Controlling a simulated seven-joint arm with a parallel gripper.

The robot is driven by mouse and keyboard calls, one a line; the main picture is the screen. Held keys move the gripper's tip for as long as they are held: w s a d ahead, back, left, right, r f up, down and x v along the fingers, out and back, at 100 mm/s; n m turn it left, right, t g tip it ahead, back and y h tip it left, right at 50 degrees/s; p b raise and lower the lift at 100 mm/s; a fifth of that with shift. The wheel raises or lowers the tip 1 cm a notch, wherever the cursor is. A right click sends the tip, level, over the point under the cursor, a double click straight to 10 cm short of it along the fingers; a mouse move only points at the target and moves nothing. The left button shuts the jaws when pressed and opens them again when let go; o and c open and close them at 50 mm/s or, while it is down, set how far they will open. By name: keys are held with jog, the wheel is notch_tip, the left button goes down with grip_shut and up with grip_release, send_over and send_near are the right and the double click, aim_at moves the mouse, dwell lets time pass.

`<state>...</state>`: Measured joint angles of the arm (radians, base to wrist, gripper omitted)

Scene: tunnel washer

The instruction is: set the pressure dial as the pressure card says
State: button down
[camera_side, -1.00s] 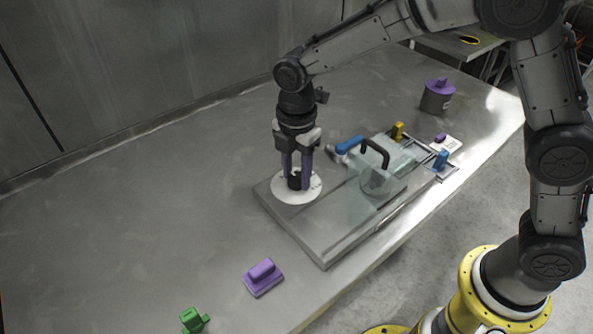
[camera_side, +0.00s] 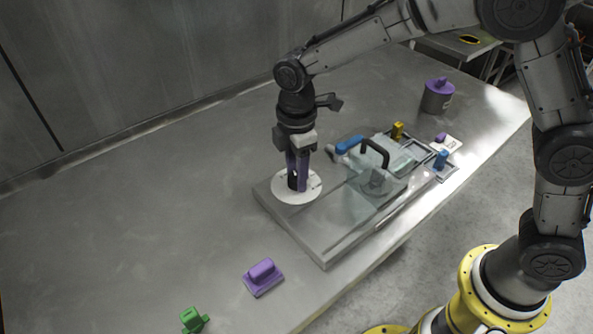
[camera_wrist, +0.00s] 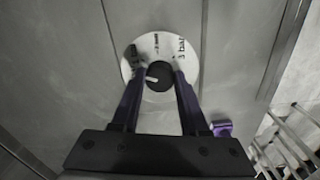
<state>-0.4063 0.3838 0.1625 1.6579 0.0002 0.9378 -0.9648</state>
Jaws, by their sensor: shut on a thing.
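The pressure dial is a white disc (camera_side: 284,198) on the left end of a grey panel, with a dark knob (camera_wrist: 158,77) at its centre. My gripper (camera_side: 297,186) points straight down over it, its two purple fingers shut on the knob from both sides. In the wrist view the disc shows printed marks, one reading "3 bar" at the right and smaller ones at the top and left. The knob's white pointer mark (camera_wrist: 151,79) faces left. The lower part of the disc is partly hidden by the fingers. I cannot make out a readable pressure card.
A clear cover with a black handle (camera_side: 374,149) lies on the panel to the right, near a blue-handled piece (camera_side: 349,144), a yellow block (camera_side: 397,131) and a blue block (camera_side: 440,160). A purple block (camera_side: 262,276) and green piece (camera_side: 193,320) lie in front. A lidded canister (camera_side: 437,98) stands behind.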

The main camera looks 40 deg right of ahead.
jog(key=m, duration=0.5)
jog(key=shift+r+m, duration=0.15)
jog(key=shift+m, duration=0.25)
jog(key=m, duration=1.1)
jog(key=shift+m, duration=0.3)
jog(key=m, duration=0.5)
jog(key=shift+a, duration=0.1)
jog(key=shift+c, duration=2.1)
grip_release()
